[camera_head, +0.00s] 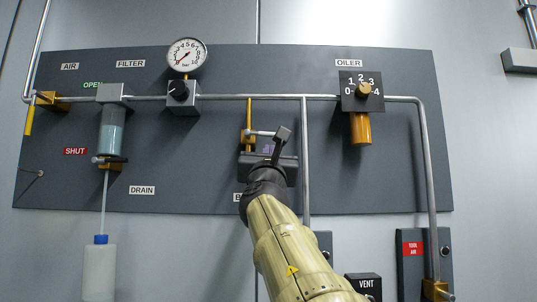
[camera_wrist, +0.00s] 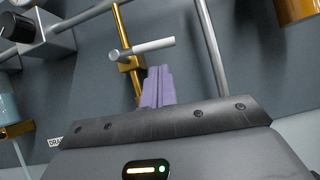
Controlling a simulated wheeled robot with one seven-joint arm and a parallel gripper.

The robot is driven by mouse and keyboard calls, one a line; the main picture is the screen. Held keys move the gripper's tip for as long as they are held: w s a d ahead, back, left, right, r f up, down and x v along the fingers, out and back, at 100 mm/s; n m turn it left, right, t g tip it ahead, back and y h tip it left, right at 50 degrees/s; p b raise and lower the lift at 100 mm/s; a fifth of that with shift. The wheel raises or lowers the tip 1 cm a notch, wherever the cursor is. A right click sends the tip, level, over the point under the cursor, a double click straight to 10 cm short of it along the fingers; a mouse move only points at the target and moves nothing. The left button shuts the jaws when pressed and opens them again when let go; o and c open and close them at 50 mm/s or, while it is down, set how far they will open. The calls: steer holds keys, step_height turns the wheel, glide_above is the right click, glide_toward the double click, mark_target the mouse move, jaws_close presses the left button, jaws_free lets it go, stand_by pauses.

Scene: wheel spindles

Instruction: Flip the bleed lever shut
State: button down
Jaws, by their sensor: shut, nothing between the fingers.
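The bleed lever (camera_head: 260,133) is a pale silver bar standing out sideways to the right from a brass valve on a thin vertical brass pipe (camera_head: 249,110). In the wrist view, the lever (camera_wrist: 150,48) lies across the brass pipe (camera_wrist: 121,28), nearly level with a slight upward tilt to the right. My gripper (camera_head: 268,149) has its purple fingers pressed together and empty, just below the lever. In the wrist view, the fingertips (camera_wrist: 158,70) sit under the lever's right part, with a small gap showing. My gripper body hides the pipe's lower end and most of a label starting with B.
A grey vertical pipe (camera_head: 305,150) runs close to the right of my gripper. A regulator with gauge (camera_head: 187,55), a filter bowl (camera_head: 112,130) and an oiler (camera_head: 361,110) are on the dark panel (camera_head: 205,175). A yellow-handled air valve (camera_head: 48,99) is at left. A bottle (camera_head: 99,270) stands below.

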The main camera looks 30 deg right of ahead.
steer(key=b+v, duration=0.5)
steer(key=v, duration=0.6)
steer(key=shift+f, duration=0.5)
steer(key=shift+s+d, duration=0.15)
